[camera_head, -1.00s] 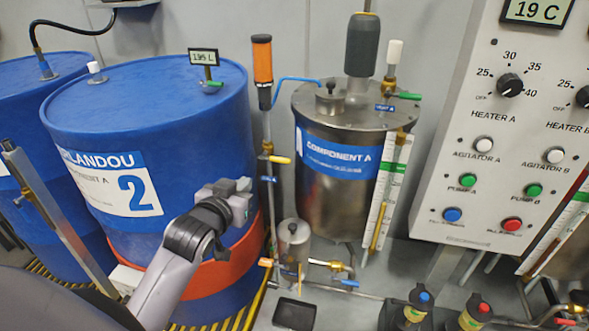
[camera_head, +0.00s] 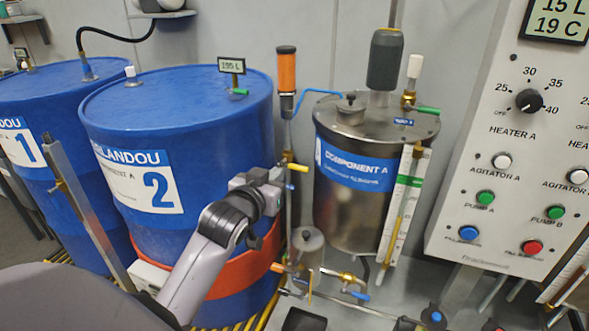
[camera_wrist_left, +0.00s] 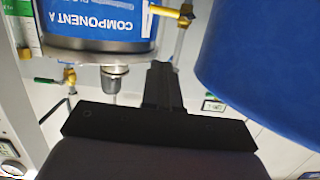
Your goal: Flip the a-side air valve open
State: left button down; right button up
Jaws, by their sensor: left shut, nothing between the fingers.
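A valve with a yellow handle (camera_head: 297,167) sits on the thin vertical pipe between blue drum 2 and the steel Component A tank; its handle points right. It also shows at the top of the left wrist view (camera_wrist_left: 172,12). A green-handled valve (camera_head: 427,110) is on the tank lid. No readable label shows which valve is the a-side air valve. My left gripper (camera_head: 276,180) is shut and empty in front of drum 2, just left of and slightly below the yellow handle, seemingly apart from it. Its dark fingers (camera_wrist_left: 160,85) show in the left wrist view.
Drum 2 (camera_head: 180,115) stands close behind my left arm. The Component A tank (camera_head: 350,212) is right of the pipe. A small canister (camera_head: 307,245) and lower valves with orange and blue handles are below. The control panel (camera_head: 510,160) is at the right.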

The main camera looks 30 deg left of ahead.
pick_arm(q)
send_over(294, 169)
jog(key=s+d, duration=0.2)
jog(key=s, duration=0.2)
jog(key=f, duration=0.2)
jog(key=shift+w+f, duration=0.3)
jog(key=shift+f, duration=0.65)
jog(key=shift+w+a+f+b, duration=0.15)
jog(key=shift+w+f+b, duration=0.15)
jog(key=shift+w+f, duration=0.3)
